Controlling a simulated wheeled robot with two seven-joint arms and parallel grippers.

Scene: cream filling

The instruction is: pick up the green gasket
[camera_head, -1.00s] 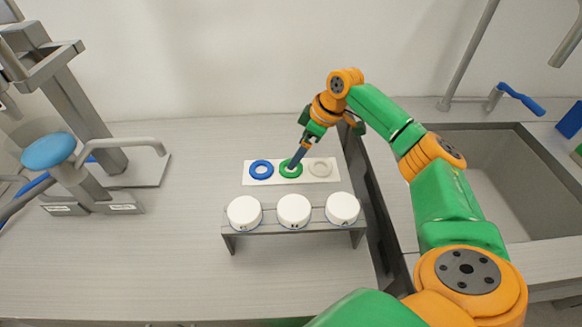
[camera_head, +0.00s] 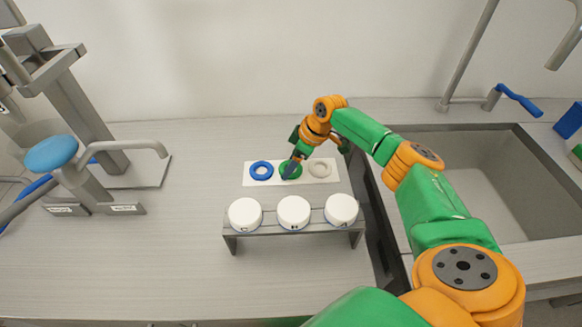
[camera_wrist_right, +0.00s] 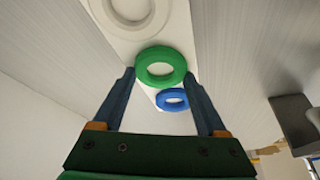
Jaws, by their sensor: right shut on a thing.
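The green gasket (camera_head: 297,171) is a thick ring in the middle place on a white plate (camera_head: 335,178). In the head view my right gripper (camera_head: 288,173) is down at it and hides part of it. In the right wrist view the green gasket (camera_wrist_right: 160,84) sits between the two fingertips of my right gripper (camera_wrist_right: 159,75), which is shut on its outer sides. I cannot tell whether it is clear of the plate. My left gripper is not in view.
A blue gasket (camera_head: 252,171) lies left of the green one, a whitish gasket (camera_head: 313,169) right of it. In front, a grey rack (camera_head: 296,230) holds three white-lidded jars (camera_head: 293,212). A sink (camera_head: 490,180) is at right, a lever machine (camera_head: 80,130) at left.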

